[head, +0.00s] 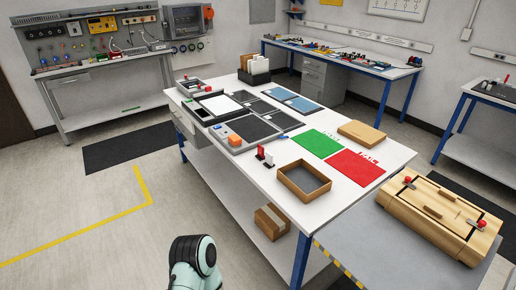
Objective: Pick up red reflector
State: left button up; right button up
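A small upright red piece (269,160), which may be the red reflector, stands on the white table (235,171). A small white upright piece (260,151) is right beside it, and both seem to have dark bases. They are too small to make out in detail. They stand between an orange block and an open cardboard box. Part of my own arm shows at the bottom of the head view, left of the table and well short of the red piece. Neither gripper is in view.
The open box (292,187), green mat (316,143), red mat (350,168) and closed cardboard box (362,133) lie nearby. A wooden case (440,215) with red knobs sits on a grey surface (375,245) at right. Floor is clear at left.

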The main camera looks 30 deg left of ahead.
aim_at(260, 156)
jog(key=i+j, duration=0.15)
jog(key=j, duration=0.3)
jog(key=i+j+z, duration=0.1)
jog(key=j, duration=0.35)
jog(key=i+j+z, duration=0.1)
jog(key=j, duration=0.35)
jog(key=i+j, duration=0.2)
jog(key=j, duration=0.25)
jog(key=i+j+z, duration=0.1)
jog(key=j, duration=0.35)
jog(key=i+j, duration=0.15)
jog(key=j, duration=0.35)
jog(key=i+j+z, duration=0.1)
jog(key=j, duration=0.35)
